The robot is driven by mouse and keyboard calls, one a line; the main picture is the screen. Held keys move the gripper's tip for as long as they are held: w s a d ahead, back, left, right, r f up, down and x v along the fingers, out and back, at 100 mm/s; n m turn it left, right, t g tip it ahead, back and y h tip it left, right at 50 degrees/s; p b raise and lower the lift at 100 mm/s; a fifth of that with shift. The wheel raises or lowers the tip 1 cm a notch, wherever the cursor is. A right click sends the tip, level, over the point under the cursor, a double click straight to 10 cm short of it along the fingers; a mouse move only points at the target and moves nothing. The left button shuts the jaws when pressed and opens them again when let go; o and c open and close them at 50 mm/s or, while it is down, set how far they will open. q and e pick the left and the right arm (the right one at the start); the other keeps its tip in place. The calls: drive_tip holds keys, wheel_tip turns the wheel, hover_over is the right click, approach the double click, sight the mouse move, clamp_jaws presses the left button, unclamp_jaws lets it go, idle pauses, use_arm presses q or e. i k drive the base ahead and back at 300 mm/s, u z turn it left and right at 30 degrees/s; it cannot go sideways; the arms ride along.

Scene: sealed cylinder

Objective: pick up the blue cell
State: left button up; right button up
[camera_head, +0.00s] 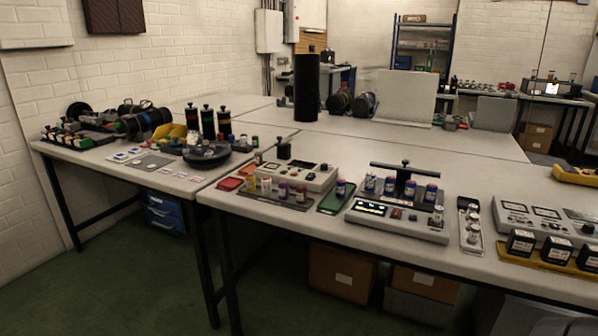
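Several small blue cells with light ends stand on the long table. One blue cell (340,188) stands on a green tray (331,203). I cannot tell which one the task names. Neither of my grippers shows in the head view.
A control box (312,174) with small cylinders stands left of the green tray. A narrow grey tray (470,228) and black blocks on a yellow tray (508,250) lie to the right. A tall black cylinder (306,88) stands behind. The table's middle is mostly clear.

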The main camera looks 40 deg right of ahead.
sight(371, 178)
drive_tip(key=z, duration=0.05)
drive_tip(key=i, duration=1.05)
drive_tip(key=z, duration=0.45)
